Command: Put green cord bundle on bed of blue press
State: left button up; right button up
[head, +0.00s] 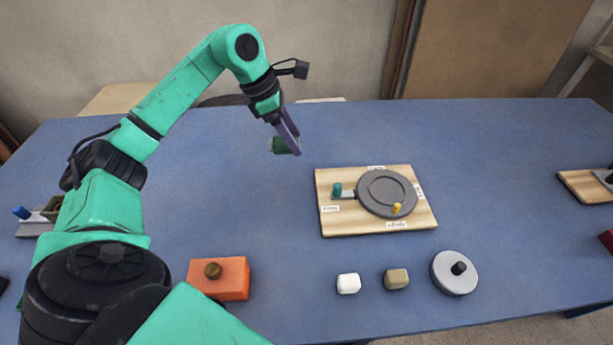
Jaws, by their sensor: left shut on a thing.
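My left gripper (291,143) hangs over the blue table, left of and behind the wooden board. It is shut on a small dark green thing, which looks like the green cord bundle (280,146); the fingers hide part of it. A device with a grey base and a blue-tipped handle (21,212) stands at the far left, partly hidden by my left arm. It may be the blue press; its bed cannot be made out. My left gripper is well to the right of it. My right gripper is out of view.
A wooden board (335,222) carries a grey round plate with teal and yellow knobs. An orange block (220,279), a white block (348,284), a tan block (396,279) and a grey disc (449,284) lie in front. Another board (580,188) is at right. The back middle is clear.

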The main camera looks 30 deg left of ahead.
aim_at(301, 189)
pick_arm(q)
jog(key=f, duration=1)
jog(key=f+p, duration=0.1)
jog(key=f, duration=0.4)
jog(key=shift+w+a+f, duration=0.2)
jog(key=shift+w+f, duration=0.1)
jog(key=shift+f, duration=0.1)
jog(key=o, duration=1)
jog(key=shift+s+f, duration=0.1)
jog(key=o, duration=0.3)
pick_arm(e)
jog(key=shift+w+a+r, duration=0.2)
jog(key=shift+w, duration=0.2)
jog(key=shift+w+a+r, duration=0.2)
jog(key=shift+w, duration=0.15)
